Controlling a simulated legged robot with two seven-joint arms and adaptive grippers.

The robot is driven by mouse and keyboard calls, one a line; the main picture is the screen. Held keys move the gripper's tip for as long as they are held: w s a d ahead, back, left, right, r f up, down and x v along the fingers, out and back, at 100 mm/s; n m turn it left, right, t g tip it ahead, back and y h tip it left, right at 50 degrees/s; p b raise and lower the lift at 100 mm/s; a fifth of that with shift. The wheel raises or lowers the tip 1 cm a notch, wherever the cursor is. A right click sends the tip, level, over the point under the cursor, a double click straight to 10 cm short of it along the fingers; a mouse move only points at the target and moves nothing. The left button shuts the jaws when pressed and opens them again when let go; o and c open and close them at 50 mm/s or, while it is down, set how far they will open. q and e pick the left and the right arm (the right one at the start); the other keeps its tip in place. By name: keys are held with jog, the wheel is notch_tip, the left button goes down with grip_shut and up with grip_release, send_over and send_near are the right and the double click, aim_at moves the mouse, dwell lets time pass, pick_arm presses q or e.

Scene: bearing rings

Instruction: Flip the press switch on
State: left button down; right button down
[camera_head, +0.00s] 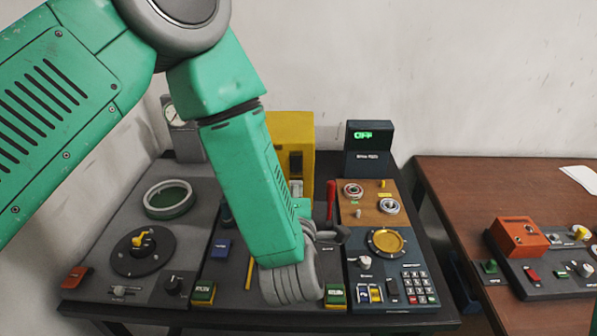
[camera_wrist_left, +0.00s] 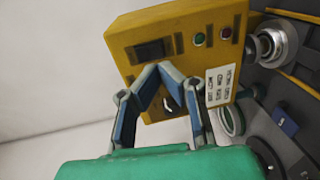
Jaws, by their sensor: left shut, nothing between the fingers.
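The yellow press box (camera_head: 290,125) stands at the back of the dark bench, partly hidden by my left forearm. A black rocker switch (camera_wrist_left: 150,50) is on its face in the left wrist view, and also shows in the head view (camera_head: 296,162). My left gripper (camera_wrist_left: 162,68) is shut and empty, its fingertips in front of the box face just below the switch. I cannot tell whether they touch it. In the head view the fingers are mostly hidden behind the forearm. A dark display (camera_head: 369,136) right of the box reads OFF in green. My right gripper is not in view.
A red lever (camera_head: 331,200) stands right of my forearm. A panel with a gold dish (camera_head: 386,241) and a keypad (camera_head: 414,286) is at right. A round ring fixture (camera_head: 169,199) and a black dial (camera_head: 142,250) are at left. A brown table (camera_head: 480,190) adjoins on the right.

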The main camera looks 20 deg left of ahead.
aim_at(296, 172)
pick_arm(q)
jog(key=x, duration=0.3)
jog(key=p+x, duration=0.1)
jog(key=x, duration=0.1)
jog(key=shift+a, duration=0.25)
jog(key=shift+w+f, duration=0.1)
jog(key=shift+w, duration=0.1)
jog(key=shift+d, duration=0.2)
jog(key=shift+d, duration=0.1)
jog(key=shift+w+a+f+b, duration=0.15)
jog(key=shift+w+a+b, duration=0.05)
jog(key=shift+b, duration=0.2)
jog(key=shift+a, duration=0.1)
